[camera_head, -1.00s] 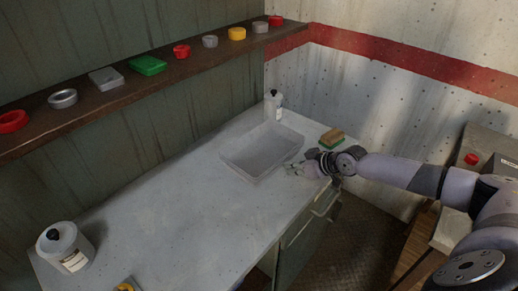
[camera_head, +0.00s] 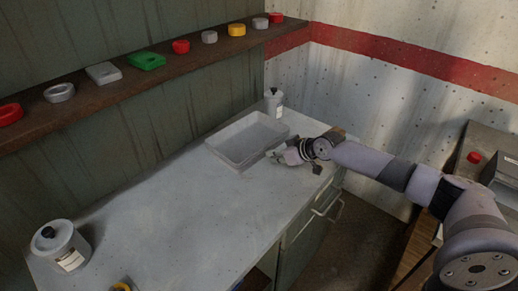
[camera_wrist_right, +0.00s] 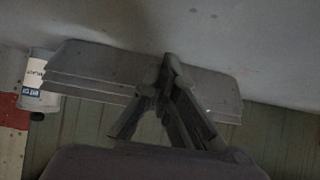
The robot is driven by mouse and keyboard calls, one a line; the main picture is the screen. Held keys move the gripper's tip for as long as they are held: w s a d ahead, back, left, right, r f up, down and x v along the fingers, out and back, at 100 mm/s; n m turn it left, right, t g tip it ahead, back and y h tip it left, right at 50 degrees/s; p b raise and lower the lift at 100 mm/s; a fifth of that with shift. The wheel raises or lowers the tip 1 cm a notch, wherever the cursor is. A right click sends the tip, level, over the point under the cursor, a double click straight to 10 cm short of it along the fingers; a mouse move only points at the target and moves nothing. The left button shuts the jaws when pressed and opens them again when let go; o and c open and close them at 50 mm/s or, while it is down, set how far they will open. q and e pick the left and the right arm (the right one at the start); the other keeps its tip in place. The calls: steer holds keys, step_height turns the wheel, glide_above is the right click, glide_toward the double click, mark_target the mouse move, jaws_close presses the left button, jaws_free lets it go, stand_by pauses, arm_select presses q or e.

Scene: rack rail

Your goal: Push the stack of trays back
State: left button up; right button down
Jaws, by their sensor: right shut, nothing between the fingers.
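The stack of grey trays (camera_head: 246,142) sits on the pale counter near the back wall. In the right wrist view its layered rims (camera_wrist_right: 85,72) show behind the fingers, with the picture turned upside down. My right gripper (camera_head: 273,155) is shut and empty, low over the counter at the stack's front right side. Its closed fingertips (camera_wrist_right: 169,60) overlap the stack in the wrist view and appear to be against its side; exact contact is hard to tell. My left gripper is not in view.
A sponge (camera_head: 337,133) is partly hidden behind my right arm. A white jar (camera_head: 62,247) stands at front left. The counter's middle is clear. A shelf (camera_head: 130,81) holds small items.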

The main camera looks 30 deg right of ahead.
mark_target(255, 148)
steer(key=shift+w+a+b, duration=0.4)
steer(key=shift+w+b, duration=0.1)
steer(key=shift+w, duration=0.5)
steer(key=shift+w+a+b, duration=0.45)
steer(key=shift+w, duration=0.6)
steer(key=shift+w+a+b, duration=0.4)
steer(key=shift+w+b, duration=0.1)
steer(key=shift+w, duration=0.5)
steer(key=shift+s+d+r+p, duration=0.15)
steer(key=shift+s+r+p, duration=0.2)
steer(key=shift+p, duration=0.2)
steer(key=s+p, duration=0.1)
steer(key=s+d+r+p, duration=0.1)
steer(key=s, duration=0.1)
steer(key=s+r+p, duration=0.1)
steer(key=p, duration=0.1)
steer(key=shift+s+d, duration=0.2)
steer(key=shift+d, duration=0.2)
steer(key=shift+s+d+r+p, duration=0.1)
steer(key=shift+s+d+p, duration=0.1)
steer(key=shift+s, duration=0.15)
steer(key=shift+s+d+r+p, duration=0.1)
steer(key=shift+s+p, duration=0.1)
steer(key=shift+s, duration=0.15)
steer(key=shift+f, duration=0.1)
